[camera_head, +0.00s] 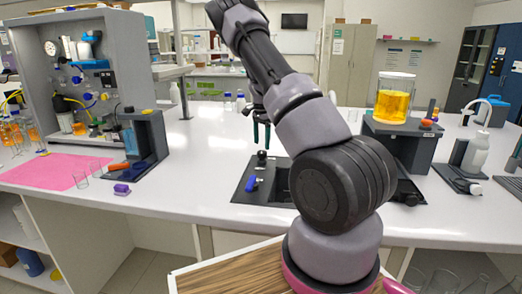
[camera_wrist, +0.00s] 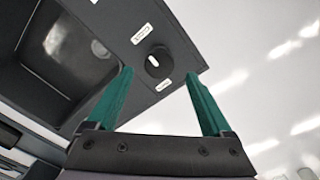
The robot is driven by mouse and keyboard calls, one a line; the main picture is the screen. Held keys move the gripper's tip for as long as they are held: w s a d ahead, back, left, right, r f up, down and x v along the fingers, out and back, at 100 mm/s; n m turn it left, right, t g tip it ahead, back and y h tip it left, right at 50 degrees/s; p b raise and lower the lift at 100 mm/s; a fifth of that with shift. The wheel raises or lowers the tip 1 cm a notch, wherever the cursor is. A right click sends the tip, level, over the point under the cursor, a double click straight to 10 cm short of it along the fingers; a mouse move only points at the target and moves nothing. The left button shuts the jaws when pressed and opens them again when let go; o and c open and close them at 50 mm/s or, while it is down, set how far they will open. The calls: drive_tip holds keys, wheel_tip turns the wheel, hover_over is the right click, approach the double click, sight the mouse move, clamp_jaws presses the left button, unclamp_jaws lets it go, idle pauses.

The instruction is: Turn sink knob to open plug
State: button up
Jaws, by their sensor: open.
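The dark sink panel (camera_head: 238,191) is set in the white bench, partly hidden behind my arm. In the wrist view the sink knob (camera_wrist: 158,62) is a dark round piece with a pale slot. It sits on the panel's dark rim between two small white labels. My gripper (camera_wrist: 158,73) is open, with its green fingers apart on either side of the knob in the picture and nothing between them. In the head view my gripper (camera_head: 262,140) points down above the panel's back edge. The basin (camera_wrist: 60,75) shows at the wrist view's left; the plug is not clearly seen.
A grey stand (camera_head: 407,140) with a beaker of yellow liquid (camera_head: 393,100) is at the right. Left are a pink mat (camera_head: 50,171), glass beakers and a grey rig (camera_head: 75,40).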

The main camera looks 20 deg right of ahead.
sight(262, 151)
drive_tip(key=shift+f, duration=2)
clamp_jaws()
